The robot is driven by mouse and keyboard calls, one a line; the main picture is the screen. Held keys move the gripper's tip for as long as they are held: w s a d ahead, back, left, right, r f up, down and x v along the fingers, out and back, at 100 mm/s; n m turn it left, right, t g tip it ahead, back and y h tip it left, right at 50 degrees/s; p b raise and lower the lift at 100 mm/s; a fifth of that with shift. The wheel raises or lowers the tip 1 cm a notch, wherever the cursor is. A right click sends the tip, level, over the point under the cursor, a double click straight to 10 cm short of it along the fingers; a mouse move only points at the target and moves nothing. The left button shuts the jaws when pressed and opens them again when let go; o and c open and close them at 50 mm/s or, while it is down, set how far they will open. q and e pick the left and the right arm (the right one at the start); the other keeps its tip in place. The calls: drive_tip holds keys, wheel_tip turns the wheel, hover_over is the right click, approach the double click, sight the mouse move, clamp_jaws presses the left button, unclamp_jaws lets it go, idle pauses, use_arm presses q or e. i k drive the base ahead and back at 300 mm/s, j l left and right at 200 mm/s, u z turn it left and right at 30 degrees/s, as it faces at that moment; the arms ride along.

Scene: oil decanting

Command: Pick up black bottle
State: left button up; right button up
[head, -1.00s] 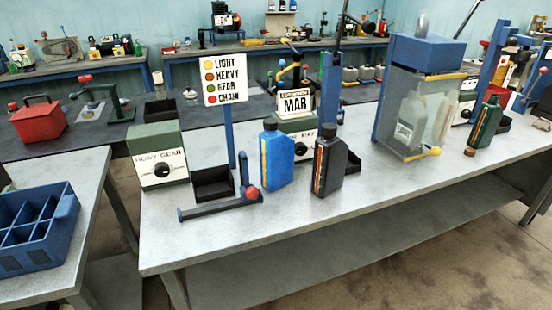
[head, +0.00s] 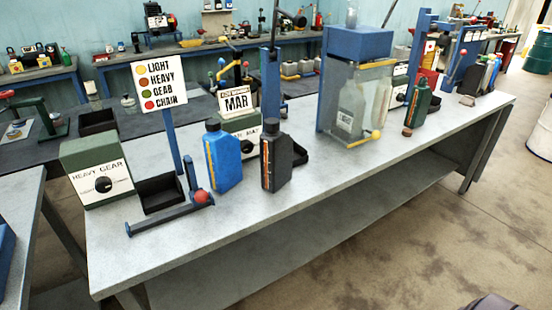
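The black bottle (head: 278,160) stands upright on the grey workbench (head: 330,185), near its front edge. It has a dark cap and an orange strip down its left side. A blue bottle (head: 224,158) with a black cap stands just left of it, with a small gap between them. A black open bin behind the black bottle is partly hidden by it. Neither of my grippers shows in the head view.
Left of the bottles are a green-and-white HEAVY GEAR box (head: 97,175), a black tray (head: 160,192), a blue bracket with a red knob (head: 201,196) and a sign (head: 160,85). To the right stand a clear-walled cabinet (head: 357,95) and a green bottle (head: 418,103). The floor in front is clear.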

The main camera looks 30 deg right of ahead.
sight(276, 146)
drive_tip(key=i+l, duration=0.1)
drive_tip(key=l, duration=0.3)
drive_tip(key=i+l, duration=0.1)
drive_tip(key=l, duration=0.35)
drive_tip(key=i+l, duration=0.1)
drive_tip(key=l, duration=0.3)
drive_tip(key=i+l, duration=0.1)
drive_tip(key=l, duration=0.75)
drive_tip(key=i, duration=0.05)
